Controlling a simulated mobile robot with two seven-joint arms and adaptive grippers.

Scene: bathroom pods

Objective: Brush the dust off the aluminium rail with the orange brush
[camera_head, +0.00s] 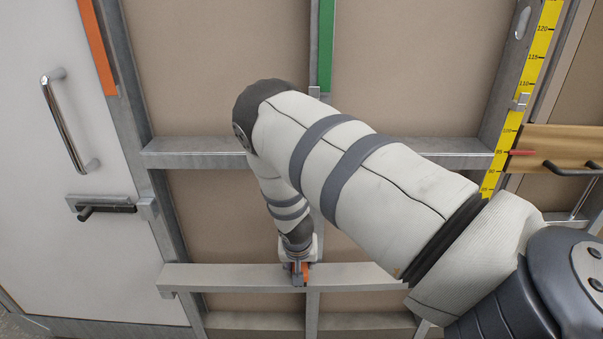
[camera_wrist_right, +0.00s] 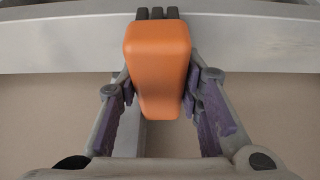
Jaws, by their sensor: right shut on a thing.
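The orange brush (camera_head: 301,268) is in my right gripper (camera_head: 299,272), at the front of the lower metal rail (camera_head: 225,277), near the middle of its length. In the right wrist view the orange brush body (camera_wrist_right: 157,65) sits between the purple-padded fingers of my right gripper (camera_wrist_right: 160,98), which are shut on it. Its dark bristles (camera_wrist_right: 157,13) point at the rail (camera_wrist_right: 60,45) and overlap its upper edge. I cannot tell whether they press on it. Dust is not clearly visible on the rail. My left gripper is out of view.
A second metal rail (camera_head: 195,153) runs higher up, partly behind my right arm. A white door (camera_head: 75,220) with a chrome handle (camera_head: 70,120) stands at the left. A yellow measuring tape (camera_head: 539,45) and a wooden board with hooks (camera_head: 555,145) are at the right.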

